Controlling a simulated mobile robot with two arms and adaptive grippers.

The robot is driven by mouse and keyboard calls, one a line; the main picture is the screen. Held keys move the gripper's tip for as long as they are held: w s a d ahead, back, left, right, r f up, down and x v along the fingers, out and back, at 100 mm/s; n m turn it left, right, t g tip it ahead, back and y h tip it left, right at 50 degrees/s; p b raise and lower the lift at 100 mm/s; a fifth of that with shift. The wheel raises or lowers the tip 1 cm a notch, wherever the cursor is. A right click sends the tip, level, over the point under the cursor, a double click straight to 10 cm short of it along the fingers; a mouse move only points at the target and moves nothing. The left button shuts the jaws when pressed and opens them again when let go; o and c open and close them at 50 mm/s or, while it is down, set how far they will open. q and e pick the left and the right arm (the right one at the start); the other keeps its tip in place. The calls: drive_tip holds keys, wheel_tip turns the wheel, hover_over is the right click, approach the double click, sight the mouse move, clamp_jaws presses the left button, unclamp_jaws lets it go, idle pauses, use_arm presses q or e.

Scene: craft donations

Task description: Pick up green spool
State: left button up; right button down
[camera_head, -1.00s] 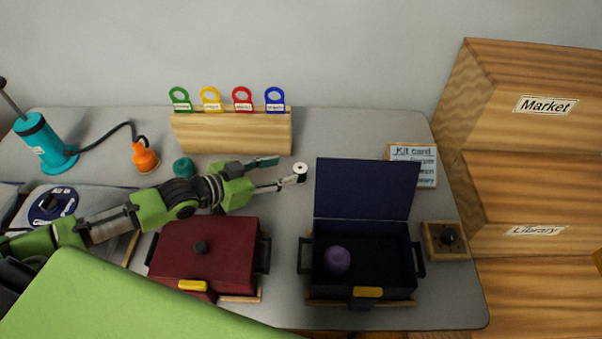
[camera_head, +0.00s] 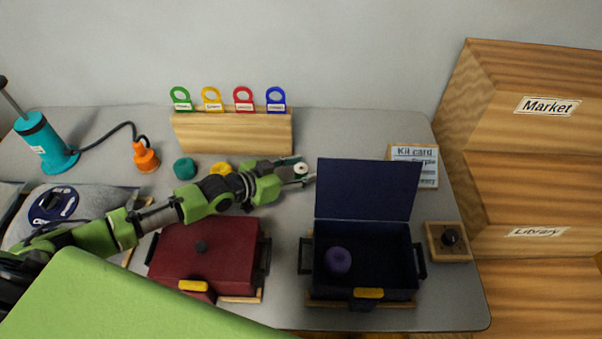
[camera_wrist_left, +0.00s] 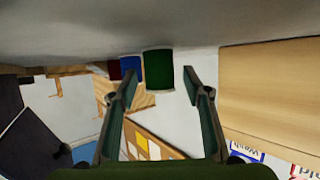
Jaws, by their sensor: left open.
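The green spool (camera_wrist_left: 158,70) shows in the left wrist view as a dark green cylinder between my left fingertips. In the head view a small white-ended spool (camera_head: 300,168) stands at the tips of my left gripper (camera_head: 302,171); it appears to be the same spool, its green side hidden from above. My left gripper, also in the left wrist view (camera_wrist_left: 158,80), is open, one finger on each side of the spool. I cannot tell whether either finger touches it. My right gripper is not in view.
The open navy box (camera_head: 365,293), with a purple item (camera_head: 338,261), raises its lid (camera_head: 367,190) right of the gripper. A closed red box (camera_head: 208,250) lies below my arm. Teal (camera_head: 185,168) and yellow (camera_head: 221,169) round items and a wooden rack (camera_head: 232,133) are behind it.

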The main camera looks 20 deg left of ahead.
use_arm(q)
drive_tip(key=c, duration=1)
drive_tip(key=shift+c, duration=0.2)
